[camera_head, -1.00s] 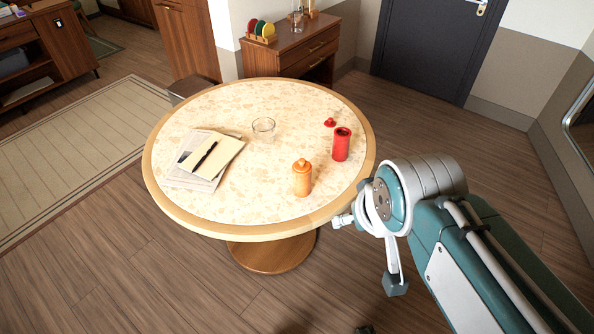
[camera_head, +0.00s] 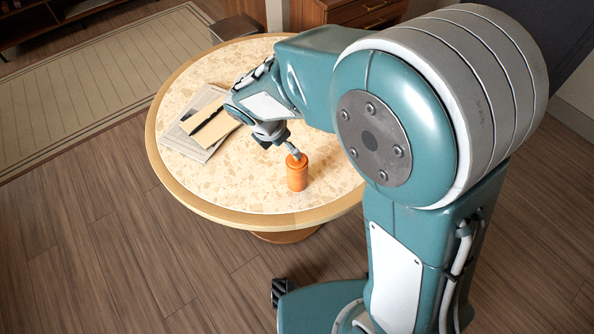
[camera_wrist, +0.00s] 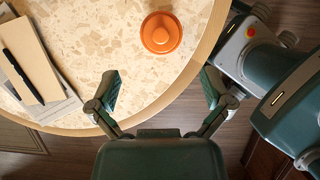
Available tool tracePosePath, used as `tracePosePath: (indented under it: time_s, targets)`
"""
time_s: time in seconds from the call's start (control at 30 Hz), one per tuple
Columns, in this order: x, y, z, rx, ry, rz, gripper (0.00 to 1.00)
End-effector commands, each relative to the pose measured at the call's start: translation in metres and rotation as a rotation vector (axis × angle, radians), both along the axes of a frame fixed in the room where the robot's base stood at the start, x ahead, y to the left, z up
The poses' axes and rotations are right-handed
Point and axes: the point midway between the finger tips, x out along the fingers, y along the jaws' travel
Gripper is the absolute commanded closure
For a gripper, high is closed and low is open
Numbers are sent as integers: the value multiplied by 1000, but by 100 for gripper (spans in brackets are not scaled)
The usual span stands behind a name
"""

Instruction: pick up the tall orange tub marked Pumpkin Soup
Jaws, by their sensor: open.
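The orange tub (camera_head: 297,176) with a knobbed lid stands upright near the front edge of the round table; no lettering is readable. In the wrist view the tub (camera_wrist: 161,33) shows from above, its round lid and knob facing the camera. My gripper (camera_wrist: 160,90) is open and empty there, with its fingers spread wide and the tub beyond the fingertips, roughly centred between them. In the head view my gripper (camera_head: 281,147) hangs above the table just behind and left of the tub, and one finger overlaps the lid. I cannot tell there whether they touch.
The round table (camera_head: 163,122) has a pale speckled top. Papers and a notebook (camera_head: 213,127) lie at its left, with a black pen (camera_wrist: 22,76). My arm covers the table's right and back, hiding the red canister and glass seen earlier. Bare tabletop lies left of the tub.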

Motion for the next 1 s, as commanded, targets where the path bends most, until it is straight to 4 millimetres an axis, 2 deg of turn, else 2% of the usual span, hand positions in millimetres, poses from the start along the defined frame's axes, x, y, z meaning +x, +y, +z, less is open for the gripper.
tracePosePath:
  time_s: [0.07,0.33,0.57,0.8,1.0]
  targets:
    - [2,1,-6,-12,11,31,0]
    - [12,-15,-44,-10,14,32,0]
    - [15,-19,-63,-10,13,32,0]
    - [22,-28,-97,-11,13,31,0]
    - [24,-32,-105,-8,10,31,0]
